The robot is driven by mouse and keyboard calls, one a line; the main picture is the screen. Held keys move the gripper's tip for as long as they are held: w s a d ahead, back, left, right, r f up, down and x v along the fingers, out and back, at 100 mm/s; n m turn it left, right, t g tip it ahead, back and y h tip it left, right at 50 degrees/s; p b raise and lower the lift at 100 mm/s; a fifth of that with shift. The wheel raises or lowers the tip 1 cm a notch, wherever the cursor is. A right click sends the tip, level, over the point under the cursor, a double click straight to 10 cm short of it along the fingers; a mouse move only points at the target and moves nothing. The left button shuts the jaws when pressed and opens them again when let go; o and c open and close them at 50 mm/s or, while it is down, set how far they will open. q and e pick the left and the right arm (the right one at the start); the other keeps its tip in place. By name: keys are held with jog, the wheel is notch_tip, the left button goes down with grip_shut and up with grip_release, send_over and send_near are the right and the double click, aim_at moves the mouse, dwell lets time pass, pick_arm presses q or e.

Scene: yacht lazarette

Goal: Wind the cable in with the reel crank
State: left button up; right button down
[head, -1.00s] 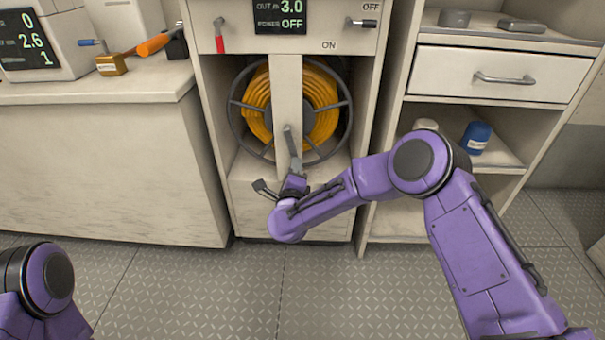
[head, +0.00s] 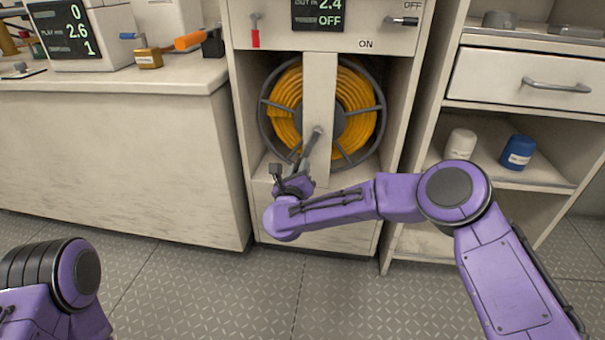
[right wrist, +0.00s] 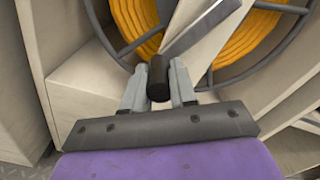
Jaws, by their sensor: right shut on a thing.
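The cable reel (head: 380,100) stands upright in an open bay, wound with yellow cable (head: 359,95). A pale upright panel (head: 319,85) crosses its front. The grey crank (head: 309,148) runs from the hub down and to the left; its arm (right wrist: 203,27) also shows in the right wrist view. My right gripper (head: 293,178) is at the crank's lower end, shut on the dark crank handle (right wrist: 157,80) between its fingers. The display (head: 320,13) above reads 2.4 and OFF. My left gripper is out of view.
A switch panel (head: 350,38) with a red lever (head: 255,38) and a dark lever (head: 402,21) is above the reel. A shelf unit on the right holds a white container (head: 461,144) and a blue one (head: 518,152). The left counter (head: 120,90) carries several objects.

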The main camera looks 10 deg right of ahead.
jog(key=shift+a, duration=0.15)
jog(key=c, duration=0.9)
grip_release()
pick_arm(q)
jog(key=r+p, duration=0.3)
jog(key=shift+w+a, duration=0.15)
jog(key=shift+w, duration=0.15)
pick_arm(e)
jog(key=v, duration=1)
jog(key=shift+s, duration=0.3)
